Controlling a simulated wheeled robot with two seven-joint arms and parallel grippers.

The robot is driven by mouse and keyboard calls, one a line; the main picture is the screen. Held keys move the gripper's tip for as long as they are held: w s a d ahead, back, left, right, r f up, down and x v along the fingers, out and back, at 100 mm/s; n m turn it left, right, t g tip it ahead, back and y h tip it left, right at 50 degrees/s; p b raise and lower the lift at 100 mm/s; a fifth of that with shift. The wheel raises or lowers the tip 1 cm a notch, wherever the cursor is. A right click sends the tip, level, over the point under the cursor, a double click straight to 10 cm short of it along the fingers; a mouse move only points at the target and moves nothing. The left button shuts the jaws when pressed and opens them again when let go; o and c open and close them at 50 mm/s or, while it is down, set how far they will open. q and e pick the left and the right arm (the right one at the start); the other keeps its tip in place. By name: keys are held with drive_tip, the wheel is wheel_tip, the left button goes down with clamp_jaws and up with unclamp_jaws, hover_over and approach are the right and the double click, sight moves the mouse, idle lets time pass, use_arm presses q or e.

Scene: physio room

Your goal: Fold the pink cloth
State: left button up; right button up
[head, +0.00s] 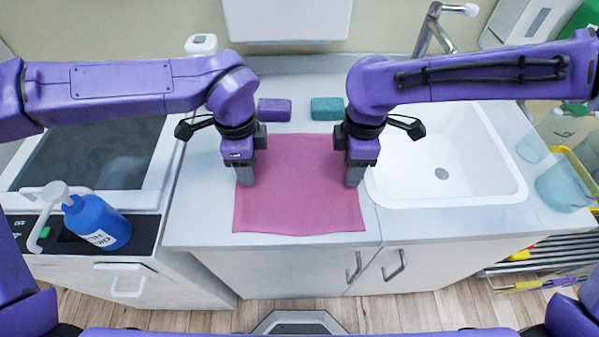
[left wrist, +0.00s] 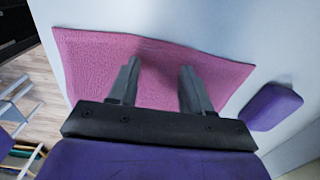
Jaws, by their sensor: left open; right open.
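The pink cloth (head: 300,190) lies flat and spread out on the light counter in the head view, its front edge close to the counter's front edge. It also shows in the left wrist view (left wrist: 95,65). My left gripper (head: 246,178) is over the cloth's left edge, pointing down. In the left wrist view my left gripper (left wrist: 160,85) has its two fingers apart with only cloth showing beyond them. My right gripper (head: 354,178) is over the cloth's right edge, pointing down, open. Whether the fingertips touch the cloth I cannot tell.
A purple block (head: 274,110) and a teal block (head: 327,108) lie behind the cloth. A white sink (head: 470,190) is at the right. A grey basin (head: 90,155) and a blue pump bottle (head: 95,222) are at the left. Bare counter (head: 205,200) lies left of the cloth.

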use_arm(q)
drive_tip(key=shift+w+f, duration=0.2)
drive_tip(key=shift+f, duration=0.4)
use_arm(e)
drive_tip(key=shift+w+f, duration=0.2)
drive_tip(key=shift+f, duration=0.4)
use_arm(q)
drive_tip(key=shift+s+r, duration=0.1)
drive_tip(key=shift+s, duration=0.25)
use_arm(e)
drive_tip(key=shift+s+r, duration=0.15)
drive_tip(key=shift+s, duration=0.1)
use_arm(q)
drive_tip(key=shift+w+f, duration=0.1)
drive_tip(key=shift+f, duration=0.15)
drive_tip(key=shift+c, duration=0.3)
use_arm(e)
drive_tip(key=shift+f, duration=0.25)
drive_tip(key=shift+c, duration=0.3)
use_arm(q)
clamp_jaws()
use_arm(e)
clamp_jaws()
use_arm(q)
drive_tip(key=shift+r, duration=0.15)
use_arm(e)
drive_tip(key=shift+r, duration=0.1)
